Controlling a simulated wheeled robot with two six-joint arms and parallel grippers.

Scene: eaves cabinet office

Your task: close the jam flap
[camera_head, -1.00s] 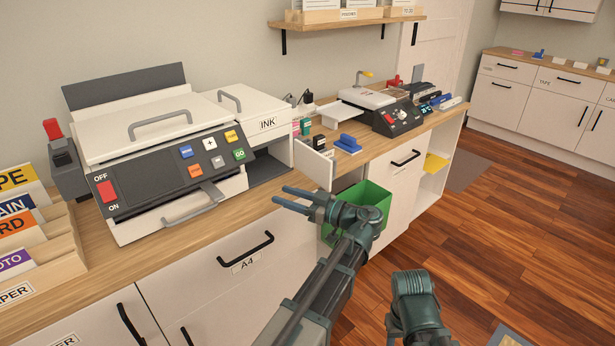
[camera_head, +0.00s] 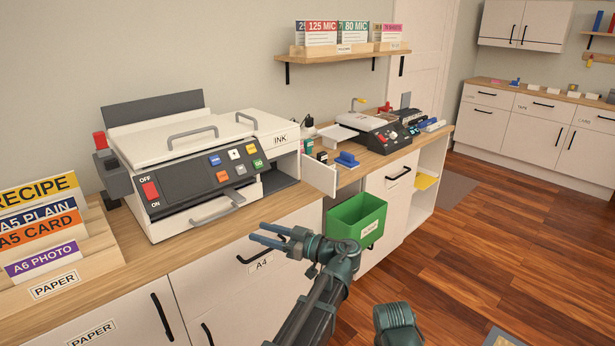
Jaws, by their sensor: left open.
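The white and grey printer (camera_head: 205,165) stands on the wooden counter. Low on its front a white flap with a grey handle (camera_head: 217,208) juts out, tilted. At its right end a thin white panel (camera_head: 319,175) stands swung out beside a dark open bay (camera_head: 281,182). No jam label is legible, so I cannot tell for sure which of these is the jam flap. My left gripper (camera_head: 257,233) is open and empty, fingers pointing left. It appears in front of the A4 drawer, right of and below the front handle, apart from it.
A paper rack (camera_head: 60,270) stands at the left on the counter (camera_head: 140,255). A green bin (camera_head: 357,217) hangs on the cabinet front, right of my left gripper. A blue stamp-like item (camera_head: 347,160) lies beyond the white panel.

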